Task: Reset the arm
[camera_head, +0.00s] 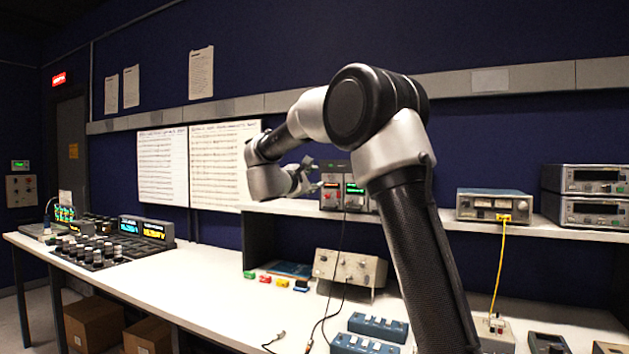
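My arm rises from the lower right, bends at a large black elbow joint, and reaches left and back over the bench. My gripper (316,177) hangs in the air in front of the shelf, to the left of a grey instrument with green displays (333,193). Its fingers look spread apart, and nothing shows between them. The forearm and wrist stand in front of the wall sheets and shelf. My upper arm hides part of the bench and shelf on the right.
The white bench (195,287) carries a control console (95,250) at left, small coloured blocks (265,280), a grey knobbed box (350,268) and blue boxes (378,327). Instruments (494,205) stand on the shelf (445,218). A yellow cable (499,262) hangs at right. The bench's left middle is clear.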

